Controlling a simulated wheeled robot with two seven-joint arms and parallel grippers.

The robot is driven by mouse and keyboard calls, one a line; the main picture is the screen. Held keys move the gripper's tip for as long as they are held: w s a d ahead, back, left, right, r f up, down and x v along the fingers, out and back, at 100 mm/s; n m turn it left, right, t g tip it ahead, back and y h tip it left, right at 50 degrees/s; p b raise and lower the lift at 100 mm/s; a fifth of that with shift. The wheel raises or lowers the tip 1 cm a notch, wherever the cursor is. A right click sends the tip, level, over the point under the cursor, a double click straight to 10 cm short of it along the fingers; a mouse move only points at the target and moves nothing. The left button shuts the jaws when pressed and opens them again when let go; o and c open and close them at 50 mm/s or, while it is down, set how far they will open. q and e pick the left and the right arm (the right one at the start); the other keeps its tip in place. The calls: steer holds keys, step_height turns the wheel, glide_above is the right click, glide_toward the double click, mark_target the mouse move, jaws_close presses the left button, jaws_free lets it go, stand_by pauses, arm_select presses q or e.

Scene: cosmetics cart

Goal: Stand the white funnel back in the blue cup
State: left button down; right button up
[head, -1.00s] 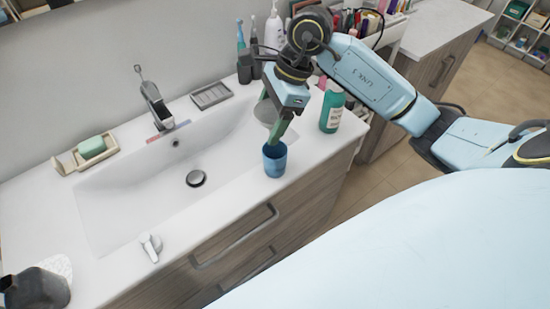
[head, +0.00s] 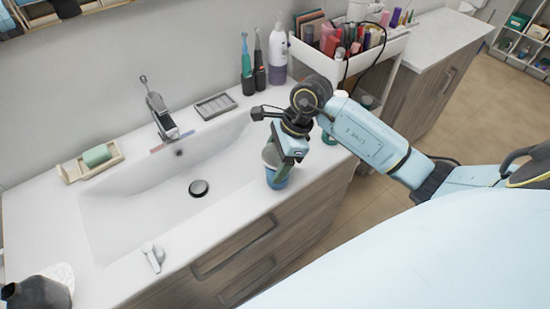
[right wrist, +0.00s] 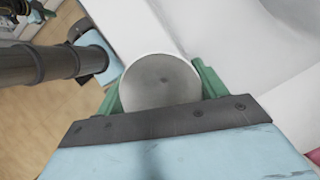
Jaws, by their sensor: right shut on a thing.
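The blue cup (head: 277,180) stands on the front rim of the sink counter in the head view. My right gripper (head: 282,171) is over the cup, pointing down, and is shut on the white funnel (head: 268,156). The funnel's round wide mouth faces up at the cup's top. Its lower part is hidden, so I cannot tell how deep it sits in the cup. In the right wrist view the funnel (right wrist: 160,82) shows as a pale disc with a small dark centre between the green fingers; the cup is hidden there. My left gripper is not in view.
The sink basin (head: 150,195) lies left of the cup. A small white fitting (head: 152,257) and a dark container (head: 38,292) are at the left front. A cart (head: 385,50) with cosmetics stands behind.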

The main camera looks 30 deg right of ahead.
steer(key=shift+f, duration=0.2)
steer(key=o, duration=0.9)
steer(key=shift+r, duration=0.1)
steer(key=shift+o, duration=0.2)
steer(key=shift+r, duration=0.1)
steer(key=v, duration=1.2)
